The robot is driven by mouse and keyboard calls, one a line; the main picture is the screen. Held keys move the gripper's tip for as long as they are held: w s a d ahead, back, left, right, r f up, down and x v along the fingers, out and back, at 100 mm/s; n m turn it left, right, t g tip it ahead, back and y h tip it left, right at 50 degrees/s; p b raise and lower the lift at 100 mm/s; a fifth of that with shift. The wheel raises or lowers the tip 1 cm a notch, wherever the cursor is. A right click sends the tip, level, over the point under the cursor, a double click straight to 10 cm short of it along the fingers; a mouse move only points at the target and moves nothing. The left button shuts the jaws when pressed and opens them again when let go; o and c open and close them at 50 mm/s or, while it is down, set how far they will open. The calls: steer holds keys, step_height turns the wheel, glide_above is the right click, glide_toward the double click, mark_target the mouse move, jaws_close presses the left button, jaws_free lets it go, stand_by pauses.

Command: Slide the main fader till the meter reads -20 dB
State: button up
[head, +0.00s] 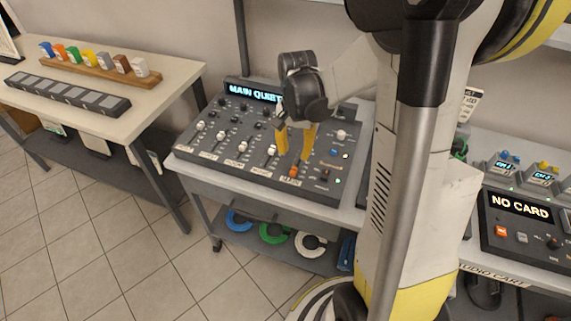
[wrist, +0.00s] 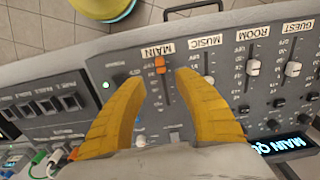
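The main fader's orange cap (head: 295,171) sits at the front end of its slot on the grey mixing console (head: 215,158). In the wrist view the orange cap (wrist: 160,65) is beside the upside-down MAIN label (wrist: 155,50). My gripper (head: 293,156) is over the console with its two yellow fingers apart and nothing held. In the wrist view my gripper (wrist: 160,76) has one fingertip on each side of the cap; no contact is visible. The console's display (head: 252,92) shows MAIN QUIET, with its right end hidden behind my gripper; no dB number is readable.
White-capped faders, including the MUSIC fader (wrist: 209,80), stand beside the main one. Knobs and lit buttons lie around them. A NO CARD unit (head: 520,208) stands at right.

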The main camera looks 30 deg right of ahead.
mark_target(294, 170)
step_height(294, 170, down, 9)
steer(key=b, duration=0.3)
steer(key=shift+r, duration=0.1)
jaws_close()
